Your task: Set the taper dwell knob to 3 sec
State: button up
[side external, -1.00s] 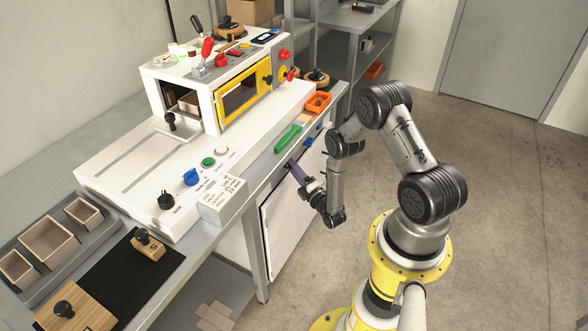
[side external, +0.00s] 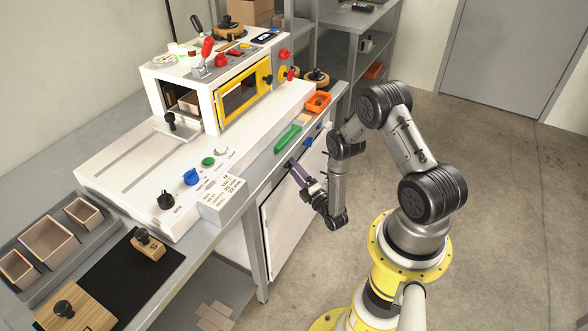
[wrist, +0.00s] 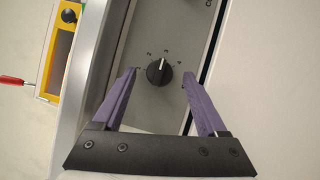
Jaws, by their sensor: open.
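A round black knob (wrist: 159,72) with a white pointer line sits on a grey panel in the wrist view. Small marks resembling 1 to 4 run around its upper side, and the pointer leans slightly right of straight up, near the mark that looks like 3. My gripper (wrist: 158,76) is open, with one purple finger on each side of the knob and a visible gap on both sides. In the side view my gripper (side external: 292,164) is at the front face of the machine bench. The knob cannot be made out there.
Open floor lies to the right.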

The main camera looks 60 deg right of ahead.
jog(key=v, duration=0.6)
jog(key=shift+s+a, duration=0.15)
jog(key=shift+s, duration=0.1)
jog(key=shift+f, duration=0.1)
